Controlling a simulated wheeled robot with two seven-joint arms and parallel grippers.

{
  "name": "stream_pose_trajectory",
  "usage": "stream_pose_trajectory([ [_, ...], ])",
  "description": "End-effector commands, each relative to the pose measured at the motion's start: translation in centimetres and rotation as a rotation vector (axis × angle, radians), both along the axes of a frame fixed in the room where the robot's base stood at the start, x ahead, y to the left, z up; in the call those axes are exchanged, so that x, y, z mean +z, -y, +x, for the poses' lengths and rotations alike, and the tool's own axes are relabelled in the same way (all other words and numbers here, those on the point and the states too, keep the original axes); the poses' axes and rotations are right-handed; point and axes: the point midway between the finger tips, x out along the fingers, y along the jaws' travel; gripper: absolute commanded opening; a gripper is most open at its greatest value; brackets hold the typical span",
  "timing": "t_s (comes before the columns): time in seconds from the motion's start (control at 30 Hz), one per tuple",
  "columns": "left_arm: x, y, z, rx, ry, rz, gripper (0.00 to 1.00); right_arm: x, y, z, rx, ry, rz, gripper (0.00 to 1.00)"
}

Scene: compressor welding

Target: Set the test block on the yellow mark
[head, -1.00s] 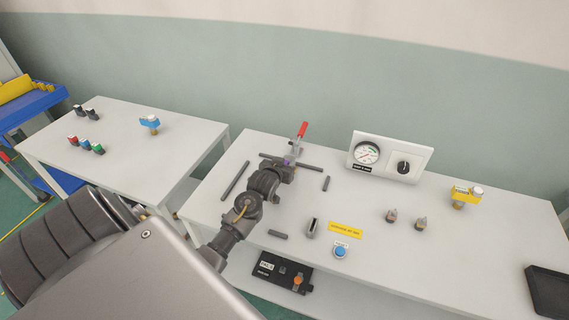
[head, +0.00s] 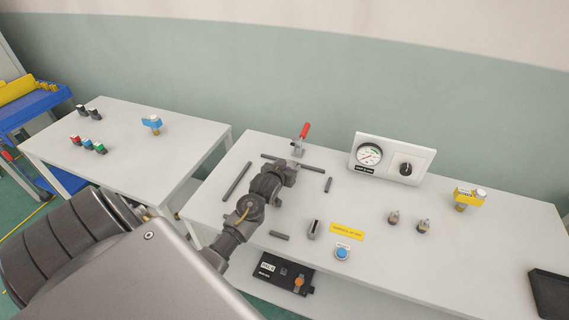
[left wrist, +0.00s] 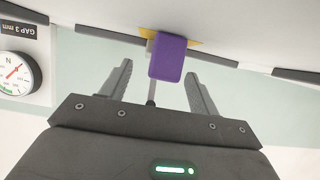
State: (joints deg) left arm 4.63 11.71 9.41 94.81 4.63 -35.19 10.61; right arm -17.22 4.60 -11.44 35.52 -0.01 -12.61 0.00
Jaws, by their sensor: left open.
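The purple test block (left wrist: 168,58) shows in the left wrist view, just in front of the yellow mark (left wrist: 191,42), which it partly covers. Whether the block rests fully on the mark I cannot tell. My left gripper (left wrist: 159,70) is open, its two fingers spread on either side of the block's near end with gaps showing. In the head view my left gripper (head: 286,172) is over the dark bars on the table and hides the block and mark. My right gripper is not in view.
A red-handled clamp (head: 303,135) stands just behind my left gripper. Dark bars (head: 237,181) lie around it on the white table (head: 380,270). A gauge panel (head: 390,159), a yellow label (head: 347,231) and a blue button (head: 342,252) are to the right.

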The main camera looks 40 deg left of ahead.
Motion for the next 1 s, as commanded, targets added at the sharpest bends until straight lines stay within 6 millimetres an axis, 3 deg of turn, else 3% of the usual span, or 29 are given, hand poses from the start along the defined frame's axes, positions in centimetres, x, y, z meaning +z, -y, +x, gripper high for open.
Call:
stream_pose_trajectory([
  [0.13, 1.4, 0.1, -0.2, 0.000, 0.001, 0.000, 0.61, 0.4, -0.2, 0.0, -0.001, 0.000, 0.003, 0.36],
  [0.63, 5.0, 3.1, -8.9, -0.001, 0.001, 0.000, 0.61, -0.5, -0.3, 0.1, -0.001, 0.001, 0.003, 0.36],
  [1.0, 5.8, 3.6, -10.5, 0.000, 0.000, -0.001, 0.61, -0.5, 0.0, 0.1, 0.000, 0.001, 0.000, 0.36],
])
